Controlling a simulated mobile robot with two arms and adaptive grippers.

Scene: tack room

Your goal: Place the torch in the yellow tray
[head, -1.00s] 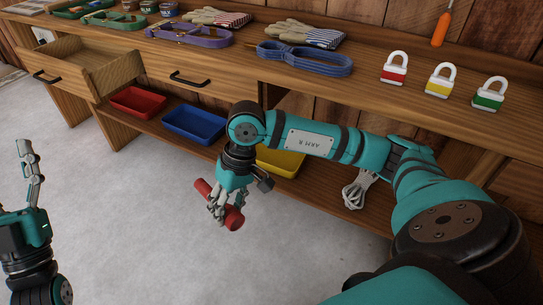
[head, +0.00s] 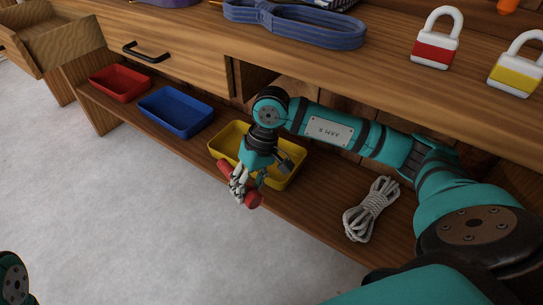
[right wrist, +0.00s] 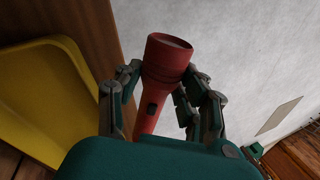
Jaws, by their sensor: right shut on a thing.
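The torch is red, with a wide head and a dark switch; it shows in the head view (head: 253,201) and upright in the right wrist view (right wrist: 165,60). My right gripper (head: 238,187) is shut around the torch's body. The yellow tray (head: 230,139) stands on the low shelf, partly hidden behind my right gripper and wrist. The torch is in front of the tray's near edge, outside it in the picture. In the right wrist view the tray (right wrist: 40,95) is to the left of the torch, apart from it. My left gripper is out of view.
A blue tray (head: 176,112) and a red tray (head: 119,83) stand left of the yellow tray on the shelf. A coiled rope (head: 371,209) lies to its right. The bench top (head: 190,35) overhangs the shelf behind. Grey floor is clear in front.

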